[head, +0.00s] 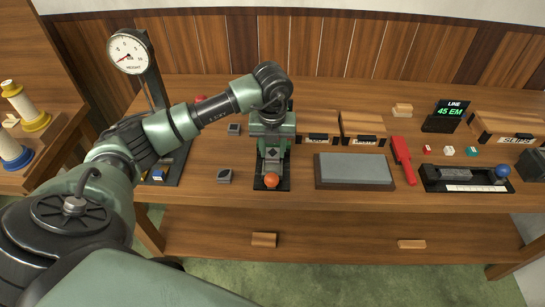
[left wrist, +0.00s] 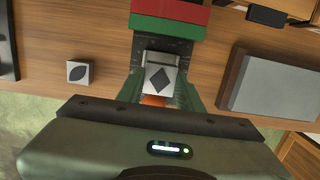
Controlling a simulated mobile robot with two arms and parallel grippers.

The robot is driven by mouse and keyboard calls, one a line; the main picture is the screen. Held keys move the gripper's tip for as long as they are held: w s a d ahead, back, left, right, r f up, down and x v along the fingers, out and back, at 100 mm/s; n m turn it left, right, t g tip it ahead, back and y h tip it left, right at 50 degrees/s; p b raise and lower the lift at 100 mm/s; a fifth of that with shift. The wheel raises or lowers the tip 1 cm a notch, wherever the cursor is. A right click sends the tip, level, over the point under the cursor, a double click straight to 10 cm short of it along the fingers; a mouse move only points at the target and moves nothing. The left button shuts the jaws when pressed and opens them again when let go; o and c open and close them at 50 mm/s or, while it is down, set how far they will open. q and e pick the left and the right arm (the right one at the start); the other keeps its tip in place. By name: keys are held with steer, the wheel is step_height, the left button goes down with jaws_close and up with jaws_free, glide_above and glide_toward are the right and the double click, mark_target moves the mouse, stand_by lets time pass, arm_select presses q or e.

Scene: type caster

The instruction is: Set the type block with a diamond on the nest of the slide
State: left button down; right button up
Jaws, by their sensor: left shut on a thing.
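The diamond type block (left wrist: 160,78), a pale block with a dark diamond on its top face, is between the fingers of my left gripper (left wrist: 159,88).
A leaf-marked block (left wrist: 80,72) lies left of the slide, also in the head view (head: 224,176). Another block (head: 234,129) lies behind it. A grey stone slab (head: 355,169) is close on the right. A dial gauge (head: 129,52) stands at left.

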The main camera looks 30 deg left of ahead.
mark_target(273, 160)
arm_select(q)
step_height(273, 160, down, 3)
steer(key=shift+f+p, duration=0.2)
steer(key=shift+p, duration=0.2)
steer(key=shift+f, duration=0.5)
steer(key=c, duration=1.3)
jaws_free()
steer(key=shift+f, duration=0.2)
steer(key=shift+c, duration=0.2)
steer(key=o, duration=0.4)
steer(key=shift+r, duration=0.15)
